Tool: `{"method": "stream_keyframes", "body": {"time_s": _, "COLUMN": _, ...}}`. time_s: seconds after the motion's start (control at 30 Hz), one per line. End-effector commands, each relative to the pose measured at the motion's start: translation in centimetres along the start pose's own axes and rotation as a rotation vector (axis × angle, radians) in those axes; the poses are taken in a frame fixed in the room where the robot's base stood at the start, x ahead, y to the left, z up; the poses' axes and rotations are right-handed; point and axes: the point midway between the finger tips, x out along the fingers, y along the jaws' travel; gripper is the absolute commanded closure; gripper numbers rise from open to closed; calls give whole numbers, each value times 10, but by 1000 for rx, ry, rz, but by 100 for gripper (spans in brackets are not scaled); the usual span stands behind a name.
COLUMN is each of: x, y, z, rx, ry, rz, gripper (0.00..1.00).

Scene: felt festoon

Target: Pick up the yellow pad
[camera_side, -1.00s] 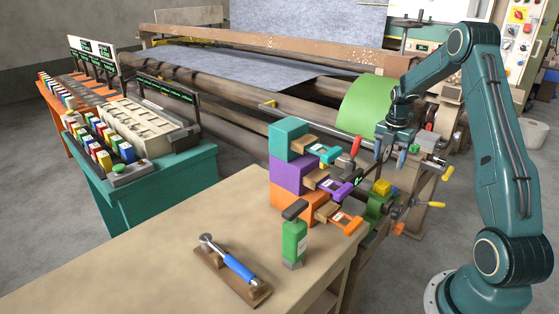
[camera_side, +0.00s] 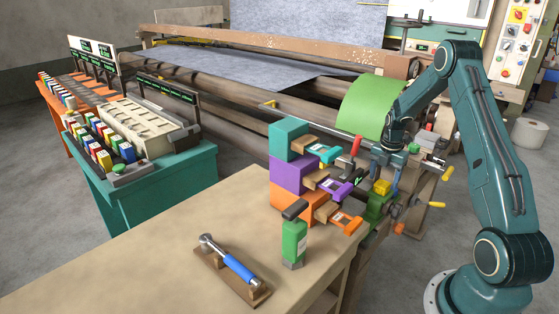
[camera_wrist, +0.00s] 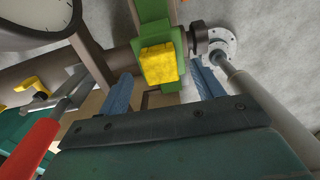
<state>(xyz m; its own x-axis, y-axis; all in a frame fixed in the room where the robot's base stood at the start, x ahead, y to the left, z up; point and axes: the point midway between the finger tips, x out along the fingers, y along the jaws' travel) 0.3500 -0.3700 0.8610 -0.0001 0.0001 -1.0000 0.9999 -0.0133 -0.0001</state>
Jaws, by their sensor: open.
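The yellow pad (camera_side: 382,187) sits on top of a green holder (camera_side: 376,207) at the right end of the bench. In the wrist view the yellow pad (camera_wrist: 159,65) lies on the green holder (camera_wrist: 154,11), just ahead of my fingers. My gripper (camera_side: 385,176) is just above the pad in the side view. In the wrist view my gripper (camera_wrist: 163,82) has its two blue fingers apart, one on each side of the pad's line, with nothing between them that I can see held.
Stacked teal, purple and orange blocks (camera_side: 290,175) with small drawers stand left of the pad. A red-handled lever (camera_side: 355,146) is close beside my gripper; its red handle (camera_wrist: 32,150) shows in the wrist view.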

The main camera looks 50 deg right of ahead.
Motion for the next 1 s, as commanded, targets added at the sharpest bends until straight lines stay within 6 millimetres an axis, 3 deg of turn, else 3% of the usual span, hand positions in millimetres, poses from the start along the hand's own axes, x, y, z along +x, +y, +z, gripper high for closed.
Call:
{"method": "stream_keyframes", "body": {"time_s": 0.2, "x": 17, "y": 0, "z": 0, "rx": 0, "ry": 0, "rz": 0, "gripper": 34}}
{"method": "stream_keyframes", "body": {"time_s": 0.7, "x": 18, "y": 0, "z": 0, "rx": 1, "ry": -1, "rz": 1, "gripper": 34}}
{"method": "stream_keyframes", "body": {"time_s": 0.73, "x": 18, "y": 0, "z": 0, "rx": 1, "ry": -1, "rz": 1, "gripper": 36}}
{"method": "stream_keyframes", "body": {"time_s": 0.97, "x": 18, "y": 0, "z": 0, "rx": 1, "ry": -1, "rz": 1, "gripper": 81}}
{"method": "stream_keyframes", "body": {"time_s": 1.0, "x": 18, "y": 0, "z": 0, "rx": 1, "ry": -1, "rz": 1, "gripper": 81}}
